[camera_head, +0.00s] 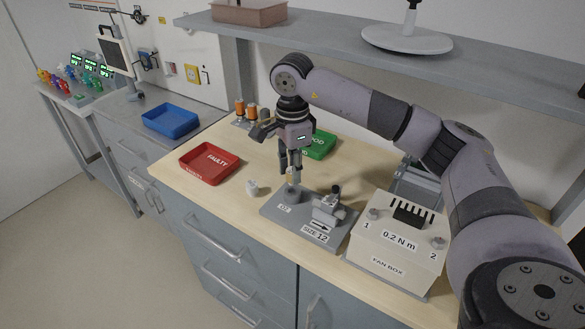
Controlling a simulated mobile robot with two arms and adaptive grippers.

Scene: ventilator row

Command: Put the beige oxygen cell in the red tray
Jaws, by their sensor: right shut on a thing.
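My right gripper (290,174) points down over the grey fixture plate (272,212) and is shut on a small beige thing, which looks like the beige oxygen cell (291,180). The cell is largely hidden by the fingers. It is at or just above a grey round socket (293,194) on the plate; I cannot tell whether they touch. The red tray (209,165), marked FAULTY, sits to the left on the wooden bench and looks empty. My left gripper is not in view.
A small whitish part (252,187) lies between tray and plate. A green tray (321,145) and orange-topped cylinders (251,112) stand behind my gripper. A metal clamp (328,210) and the white fan box (397,243) are to the right. A shelf (380,50) overhangs the back.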

